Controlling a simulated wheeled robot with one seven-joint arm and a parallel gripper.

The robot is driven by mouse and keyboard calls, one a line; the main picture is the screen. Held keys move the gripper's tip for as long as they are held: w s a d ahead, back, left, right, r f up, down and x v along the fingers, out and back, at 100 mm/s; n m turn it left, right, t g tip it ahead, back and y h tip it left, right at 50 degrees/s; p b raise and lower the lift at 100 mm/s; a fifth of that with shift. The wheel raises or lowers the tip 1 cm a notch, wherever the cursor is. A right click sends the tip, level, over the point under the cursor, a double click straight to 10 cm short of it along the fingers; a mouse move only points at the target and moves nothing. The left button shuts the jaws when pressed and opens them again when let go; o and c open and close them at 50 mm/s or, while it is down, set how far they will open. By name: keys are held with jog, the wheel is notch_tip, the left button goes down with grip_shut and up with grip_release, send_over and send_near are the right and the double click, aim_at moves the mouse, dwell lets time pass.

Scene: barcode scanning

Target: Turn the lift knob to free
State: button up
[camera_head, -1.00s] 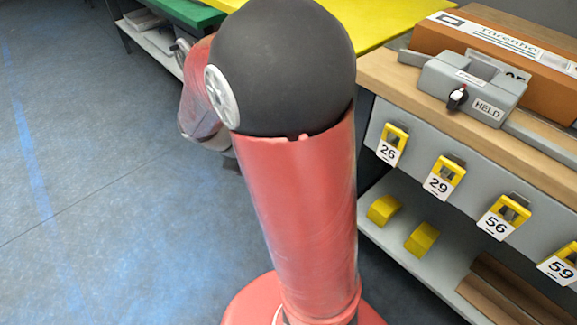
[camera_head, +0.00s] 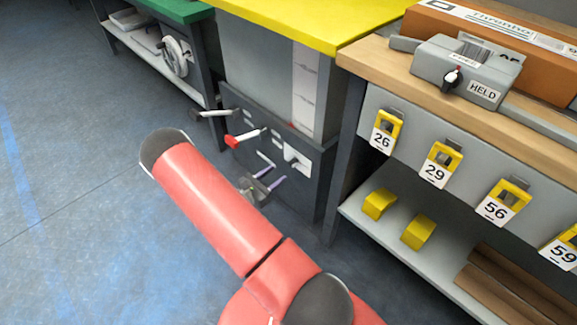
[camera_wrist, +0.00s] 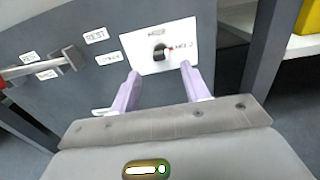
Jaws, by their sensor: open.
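The plate's small labels are too blurred to read surely. The white plate also shows in the head view (camera_head: 298,160). My gripper (camera_wrist: 163,74) is open, its two lilac fingers pointing at the plate, one on each side below the knob, with nothing between them. In the head view my gripper (camera_head: 271,177) is low in front of the panel. I cannot tell whether the fingertips touch the plate.
On the right bench (camera_head: 370,60) a grey device (camera_head: 480,65) has a black knob (camera_head: 452,77) and a HELD label. Numbered yellow holders hang below. The floor at left is clear.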

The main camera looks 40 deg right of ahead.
aim_at(290, 164)
jog(key=d, duration=0.7)
jog(key=shift+w, duration=0.25)
jog(key=c, duration=1)
jog(key=shift+o, duration=0.2)
